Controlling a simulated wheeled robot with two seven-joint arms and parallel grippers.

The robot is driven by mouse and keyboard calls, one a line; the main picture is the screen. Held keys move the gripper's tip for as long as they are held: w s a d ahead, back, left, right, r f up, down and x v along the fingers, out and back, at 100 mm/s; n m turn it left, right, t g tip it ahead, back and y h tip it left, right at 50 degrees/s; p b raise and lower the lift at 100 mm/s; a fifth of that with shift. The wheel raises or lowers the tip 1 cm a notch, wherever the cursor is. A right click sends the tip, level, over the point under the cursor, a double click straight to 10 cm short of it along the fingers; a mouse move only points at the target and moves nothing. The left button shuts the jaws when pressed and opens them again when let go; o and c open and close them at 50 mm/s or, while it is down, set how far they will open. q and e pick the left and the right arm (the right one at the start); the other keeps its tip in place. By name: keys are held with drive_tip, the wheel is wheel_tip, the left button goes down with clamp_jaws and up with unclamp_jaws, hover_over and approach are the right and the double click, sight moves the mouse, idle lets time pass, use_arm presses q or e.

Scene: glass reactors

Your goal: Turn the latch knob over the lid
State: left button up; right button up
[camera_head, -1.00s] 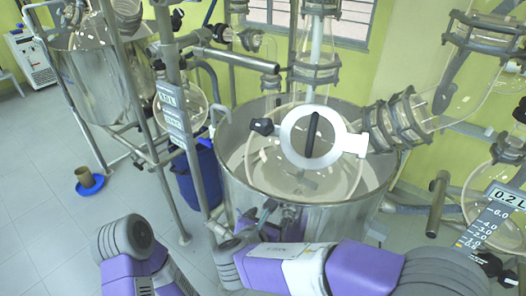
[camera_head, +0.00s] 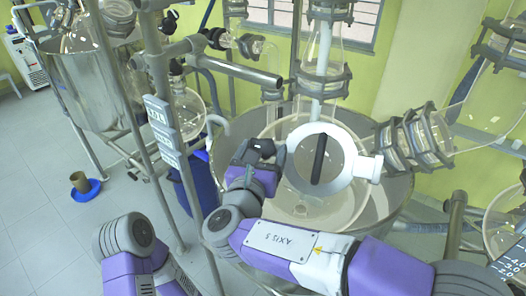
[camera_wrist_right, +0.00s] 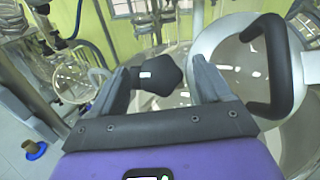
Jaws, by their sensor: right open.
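The lid (camera_head: 334,146) is a white ring with a clear middle and a black bar handle (camera_head: 319,158), on top of the glass vessel. In the right wrist view the lid (camera_wrist_right: 222,42) and its black handle (camera_wrist_right: 284,68) are at the right. The black latch knob (camera_wrist_right: 158,79) lies between the two fingers of my right gripper (camera_wrist_right: 161,75), with gaps showing on both sides. In the head view my right gripper (camera_head: 251,152) is at the lid's left side and largely covers the knob. It is open. My left gripper is out of view.
A clamped glass port (camera_head: 415,138) stands right of the lid, and a glass column (camera_head: 325,60) rises behind it. Metal posts and a grey pipe (camera_head: 245,70) stand at the left. A blue bin (camera_head: 200,185) is below them. Open floor lies at the far left.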

drive_tip(key=shift+w+f, duration=0.1)
drive_tip(key=shift+w, duration=0.1)
drive_tip(key=shift+c, duration=0.3)
drive_tip(key=c, duration=1)
